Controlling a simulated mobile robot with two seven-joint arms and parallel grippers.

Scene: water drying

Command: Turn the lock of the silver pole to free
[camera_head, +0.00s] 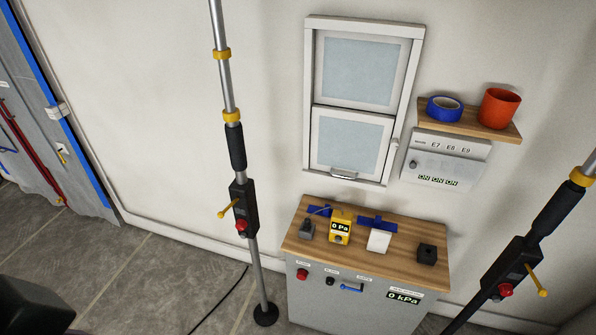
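A silver pole (226,85) stands left of the middle, slightly tilted in the picture, on a round black foot (266,315). It has two yellow collars, a black grip (236,148) and a black lock box (244,207). A yellow lever (228,209) sticks out to the left of this box, and a red knob (241,227) sits on its front. A second silver pole (592,160) leans at the right edge with a like black box (511,272), yellow lever and red knob. Neither of my grippers shows clearly.
A wood-topped cabinet (415,255) between the poles holds a yellow gauge (340,227) and small tools. A window (355,100), a shelf (462,122) and a grey panel (445,162) are on the wall. A dark shape (30,308) fills the lower left corner. The floor left of the pole is mostly clear.

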